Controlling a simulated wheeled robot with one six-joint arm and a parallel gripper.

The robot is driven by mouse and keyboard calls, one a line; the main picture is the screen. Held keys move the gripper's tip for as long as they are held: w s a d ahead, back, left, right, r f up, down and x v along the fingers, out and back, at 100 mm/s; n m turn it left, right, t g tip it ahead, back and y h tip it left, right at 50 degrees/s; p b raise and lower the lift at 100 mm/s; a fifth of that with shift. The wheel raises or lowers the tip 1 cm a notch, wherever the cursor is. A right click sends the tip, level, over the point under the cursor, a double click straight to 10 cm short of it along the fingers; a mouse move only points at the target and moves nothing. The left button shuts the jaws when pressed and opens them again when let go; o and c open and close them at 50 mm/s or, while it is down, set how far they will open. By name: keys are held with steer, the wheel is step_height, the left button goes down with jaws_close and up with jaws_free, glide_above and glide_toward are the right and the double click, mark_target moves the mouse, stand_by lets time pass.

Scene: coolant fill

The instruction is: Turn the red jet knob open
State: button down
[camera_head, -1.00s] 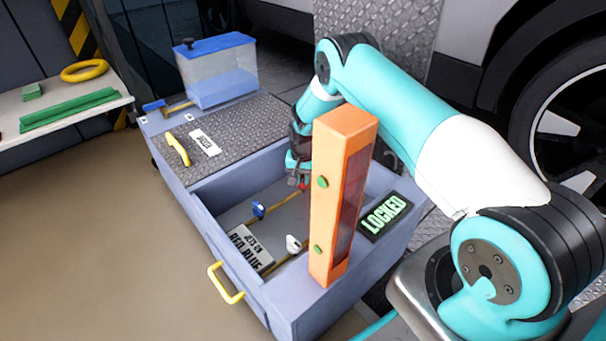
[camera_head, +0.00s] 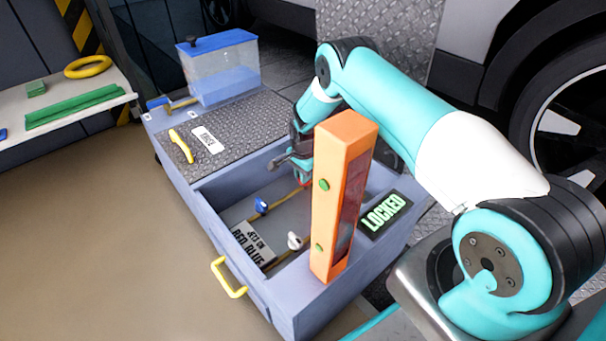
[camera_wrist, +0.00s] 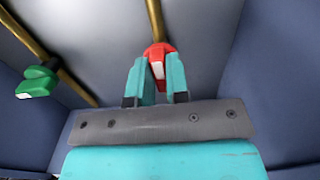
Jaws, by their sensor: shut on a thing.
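The red jet knob (camera_wrist: 158,51) sits on a brass pipe in the wrist view, with a white mark on its near side. Its visible part points roughly along the pipe. My gripper (camera_wrist: 159,76) is shut on it, one teal finger on each side. In the head view, my gripper (camera_head: 302,172) reaches down into the open blue-grey bay (camera_head: 222,205), and only a bit of red (camera_head: 305,180) shows beneath it. A card (camera_head: 249,246) in the bay reads "JETS ON RED BLUE". A display (camera_head: 385,214) reads "LOCKED".
A blue knob (camera_head: 261,205) and a white knob (camera_head: 294,241) sit on pipes in the bay. A green knob (camera_wrist: 37,80) shows left in the wrist view. An orange post (camera_head: 340,200) stands close beside my gripper. A clear tank (camera_head: 220,73) stands behind.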

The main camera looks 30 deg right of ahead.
stand_by(0.4)
steer(key=c, duration=1.1)
jaws_free()
step_height(320, 180, up, 17)
steer(key=p, duration=0.7)
steer(key=shift+r, duration=0.2)
